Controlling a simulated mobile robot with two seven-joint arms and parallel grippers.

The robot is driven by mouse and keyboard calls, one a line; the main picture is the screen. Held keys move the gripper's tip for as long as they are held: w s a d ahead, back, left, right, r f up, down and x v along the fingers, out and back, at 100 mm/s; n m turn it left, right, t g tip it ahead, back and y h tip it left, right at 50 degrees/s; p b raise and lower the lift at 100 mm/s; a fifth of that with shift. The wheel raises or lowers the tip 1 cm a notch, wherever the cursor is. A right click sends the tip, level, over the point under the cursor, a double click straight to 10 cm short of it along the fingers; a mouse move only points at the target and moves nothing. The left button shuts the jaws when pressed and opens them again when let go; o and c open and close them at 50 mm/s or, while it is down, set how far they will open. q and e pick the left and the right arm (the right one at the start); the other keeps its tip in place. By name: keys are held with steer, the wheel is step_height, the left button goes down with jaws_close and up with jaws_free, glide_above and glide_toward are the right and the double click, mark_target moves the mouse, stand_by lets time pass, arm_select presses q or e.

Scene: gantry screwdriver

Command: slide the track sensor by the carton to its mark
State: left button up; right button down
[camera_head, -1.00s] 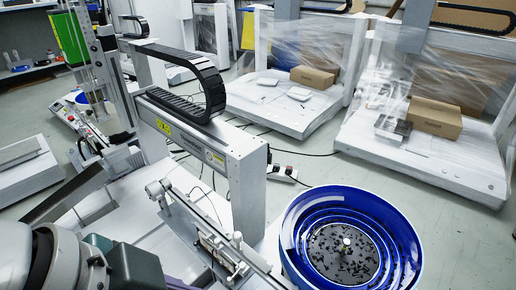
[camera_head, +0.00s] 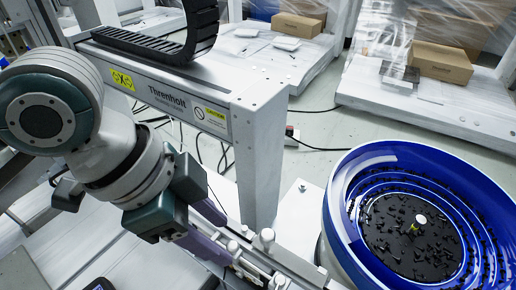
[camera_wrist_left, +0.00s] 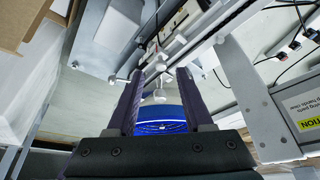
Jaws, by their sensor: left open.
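My left gripper (camera_head: 228,240) reaches in from the left at the slim metal track (camera_head: 292,262) in front of the Threnholt gantry. In the left wrist view its two dark fingers (camera_wrist_left: 161,76) are apart. Small pale round-headed fittings stand along the track; one fitting (camera_head: 267,238) is just right of the fingers, and another (camera_wrist_left: 160,96) shows between the fingers in the wrist view. I cannot tell which fitting is the track sensor, and I make out no mark. A brown carton (camera_wrist_left: 28,18) fills the wrist view's upper left corner. My right gripper is not in view.
The blue bowl feeder (camera_head: 345,215) with dark small parts stands right of the track. The gantry's upright (camera_head: 258,165) rises close behind the gripper. Cartons (camera_head: 440,65) sit on wrapped machines at the back. Cables lie on the floor between.

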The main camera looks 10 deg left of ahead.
mark_target(234, 252)
arm_select(q)
steer(key=shift+b+x, duration=0.55)
steer(key=shift+x, duration=0.6)
steer(key=shift+f, duration=0.2)
jaws_close()
stand_by(0.4)
